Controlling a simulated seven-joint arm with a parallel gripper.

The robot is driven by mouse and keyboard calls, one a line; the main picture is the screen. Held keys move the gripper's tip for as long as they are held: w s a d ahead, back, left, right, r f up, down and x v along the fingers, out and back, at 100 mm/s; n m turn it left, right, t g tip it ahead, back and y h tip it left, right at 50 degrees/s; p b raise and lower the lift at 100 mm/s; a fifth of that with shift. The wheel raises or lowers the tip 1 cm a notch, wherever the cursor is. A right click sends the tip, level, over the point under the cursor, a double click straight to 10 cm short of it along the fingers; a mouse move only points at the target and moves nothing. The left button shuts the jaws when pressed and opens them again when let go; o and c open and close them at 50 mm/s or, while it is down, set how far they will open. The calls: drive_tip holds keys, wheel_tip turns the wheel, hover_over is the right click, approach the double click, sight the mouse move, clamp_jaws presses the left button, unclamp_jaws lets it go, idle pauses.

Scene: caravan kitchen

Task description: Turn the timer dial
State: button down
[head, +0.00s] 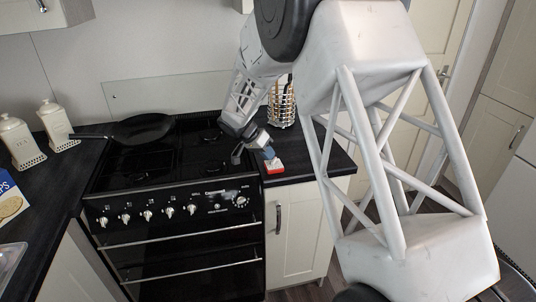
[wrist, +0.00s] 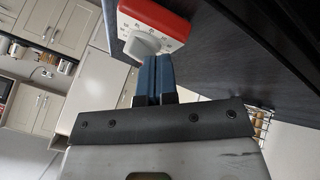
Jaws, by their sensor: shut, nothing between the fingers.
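The timer (head: 274,168) is a small red and white box on the dark worktop, right of the cooker. In the wrist view the timer's red top (wrist: 158,17) and white face with small marks show near the top. Its pale grey dial (wrist: 143,44) sticks out from the white face. My gripper (head: 269,155) is directly at the timer. In the wrist view the blue fingers of my gripper (wrist: 157,58) are together and empty, with their tips beside the dial, on its right. I cannot tell whether they touch it. The fingertips partly cover the timer's face.
The black cooker (head: 180,215) with several knobs stands left of the timer, with a black pan (head: 143,128) on top. Two cream canisters (head: 20,142) are at the far left. The worktop's front edge is close to the timer.

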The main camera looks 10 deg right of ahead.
drive_tip(key=shift+w+d+m+g+y, duration=0.15)
drive_tip(key=shift+d+m+g, duration=0.1)
drive_tip(key=shift+m+g, duration=0.35)
drive_tip(key=shift+w+d+m+g+y, duration=0.1)
drive_tip(key=shift+d+m+g+y, duration=0.15)
drive_tip(key=shift+m, duration=0.55)
idle(0.8)
drive_tip(key=shift+s+a, duration=0.1)
drive_tip(key=shift+s, duration=0.05)
idle(1.1)
drive_tip(key=shift+s, duration=0.7)
drive_tip(key=shift+w+a, duration=0.1)
drive_tip(key=shift+a, duration=0.05)
drive_tip(key=shift+w+a, duration=0.4)
drive_tip(key=shift+w, duration=0.35)
drive_tip(key=shift+w+a, duration=0.55)
drive_tip(key=shift+w, duration=0.3)
drive_tip(key=v, duration=1)
drive_tip(key=shift+a, duration=0.1)
